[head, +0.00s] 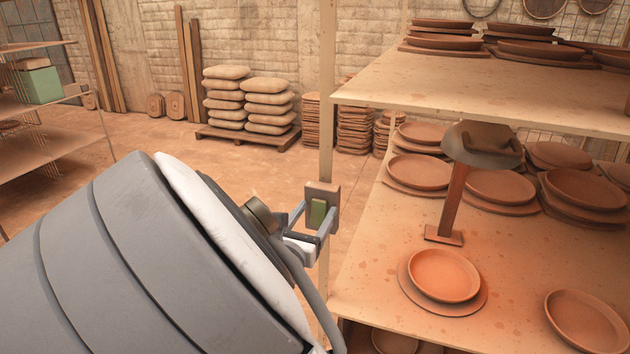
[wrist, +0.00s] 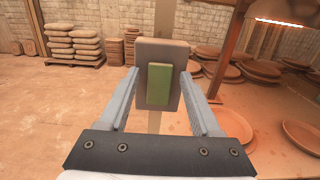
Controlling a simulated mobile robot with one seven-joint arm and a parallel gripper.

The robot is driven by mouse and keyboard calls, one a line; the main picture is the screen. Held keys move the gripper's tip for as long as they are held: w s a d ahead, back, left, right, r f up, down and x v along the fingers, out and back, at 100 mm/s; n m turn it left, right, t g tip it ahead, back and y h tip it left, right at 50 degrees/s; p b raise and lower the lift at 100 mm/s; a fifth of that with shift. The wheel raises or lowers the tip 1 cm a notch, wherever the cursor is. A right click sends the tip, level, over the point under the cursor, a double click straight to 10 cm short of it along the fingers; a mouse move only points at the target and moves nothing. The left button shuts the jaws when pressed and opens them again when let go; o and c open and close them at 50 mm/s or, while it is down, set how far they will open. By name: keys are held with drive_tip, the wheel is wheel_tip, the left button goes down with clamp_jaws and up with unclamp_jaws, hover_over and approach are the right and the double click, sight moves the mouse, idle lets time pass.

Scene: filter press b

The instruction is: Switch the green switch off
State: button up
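The green switch (head: 318,213) is a green rocker on a grey-brown plate fixed to the upright post of the shelf unit. In the wrist view the green rocker (wrist: 159,84) sits upright in the middle of its plate (wrist: 175,52). My gripper (wrist: 160,88) is open, with one finger on each side of the rocker. The fingertips are close to the plate's left and right edges; I cannot tell whether they touch it. In the head view my gripper (head: 313,222) is right in front of the switch, and nothing shows between the fingers except the switch.
The shelf unit (head: 485,88) with clay plates stands to the right. A lamp (head: 456,190) stands on its middle shelf, lighting a plate (head: 443,275). Stacked sacks (head: 268,105) lie on a pallet by the back wall.

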clamp_jaws()
drive_tip(key=shift+f+t+b, duration=0.5)
drive_tip(key=shift+t+b, duration=0.1)
drive_tip(key=shift+b, duration=0.45)
drive_tip(key=shift+s+t+h+b, duration=0.15)
drive_tip(key=shift+t+h+b, duration=0.5)
drive_tip(key=shift+t, duration=0.35)
drive_tip(key=shift+o, duration=0.9)
unclamp_jaws()
drive_tip(key=v, duration=1.7)
drive_tip(key=shift+s+b, duration=0.25)
drive_tip(key=shift+b, duration=0.15)
